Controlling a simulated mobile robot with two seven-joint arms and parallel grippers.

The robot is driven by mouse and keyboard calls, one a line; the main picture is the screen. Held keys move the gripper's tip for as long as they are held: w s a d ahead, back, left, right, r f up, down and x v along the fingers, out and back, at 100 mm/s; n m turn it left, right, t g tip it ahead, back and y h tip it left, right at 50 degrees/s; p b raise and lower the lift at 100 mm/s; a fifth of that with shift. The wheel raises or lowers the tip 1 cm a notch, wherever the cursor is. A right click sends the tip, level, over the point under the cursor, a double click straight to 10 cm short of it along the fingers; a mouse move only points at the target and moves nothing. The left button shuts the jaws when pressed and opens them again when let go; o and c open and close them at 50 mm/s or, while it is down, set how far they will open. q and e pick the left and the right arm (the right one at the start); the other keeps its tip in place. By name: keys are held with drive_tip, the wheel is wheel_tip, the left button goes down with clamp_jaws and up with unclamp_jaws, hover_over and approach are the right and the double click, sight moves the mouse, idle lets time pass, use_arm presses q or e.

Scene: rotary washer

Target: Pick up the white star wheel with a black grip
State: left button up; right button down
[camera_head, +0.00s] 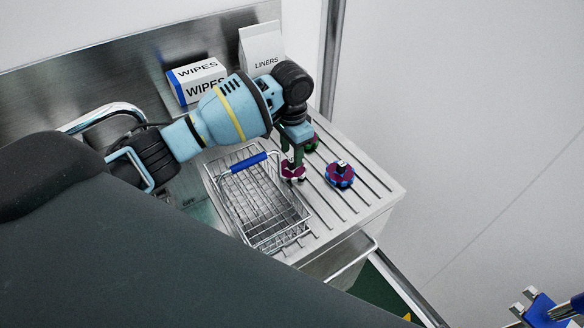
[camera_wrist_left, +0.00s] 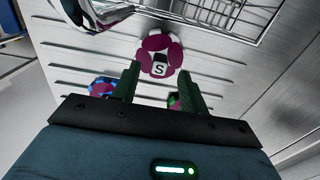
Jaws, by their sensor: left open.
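The white star wheel (camera_wrist_left: 160,56) has magenta and white lobes and a dark grip with a white top marked "S". It lies flat on the grooved steel drainboard and also shows in the head view (camera_head: 293,172), partly covered by my gripper. My left gripper (camera_head: 292,160) is open and points down over this wheel. In the left wrist view, its two dark green fingertips (camera_wrist_left: 159,72) show on either side of the grip, with no clear contact. My right gripper (camera_head: 540,305) is at the lower right, cut off, and its jaw gap is unclear.
A blue-and-magenta wheel (camera_head: 341,175) and a green-and-magenta wheel (camera_head: 312,142) lie close by. A wire basket (camera_head: 265,215) with a blue handle stands just left of the gripper. A wipes box (camera_head: 197,80) and a liners box (camera_head: 261,48) stand behind.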

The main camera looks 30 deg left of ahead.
sight(292, 159)
use_arm(q)
wheel_tip(292, 159, down, 3)
drive_tip(key=shift+f, duration=0.2)
clamp_jaws()
drive_tip(key=shift+r, duration=0.2)
wheel_tip(292, 159, up, 10)
drive_tip(key=shift+f+p, duration=0.1)
drive_tip(key=shift+p, duration=0.2)
